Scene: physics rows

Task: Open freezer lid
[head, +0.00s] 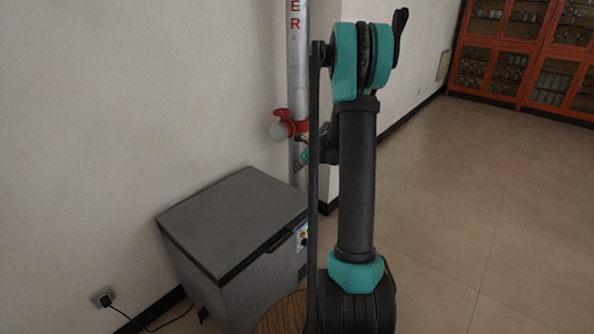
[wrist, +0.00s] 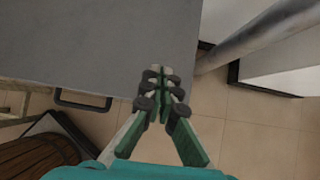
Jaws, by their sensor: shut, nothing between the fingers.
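The grey chest freezer (head: 245,295) stands against the wall in the head view, and its flat lid (head: 230,215) looks closed. The lid (wrist: 85,45) also fills the upper left of the wrist view. A dark loop handle (wrist: 83,101) sticks out at the lid's edge there. My gripper (wrist: 154,74) is shut and empty, with its fingertips overlapping the lid's edge near a corner, to the right of the handle. I cannot tell whether they touch it. In the head view my gripper is mostly hidden behind my arm.
A round wooden barrel (head: 283,315) stands in front of the freezer; it also shows in the wrist view (wrist: 40,160). A grey pipe (head: 297,60) with a red fitting rises behind the freezer. A plugged cord (head: 150,328) runs at left. Tiled floor (head: 450,220) is clear at right.

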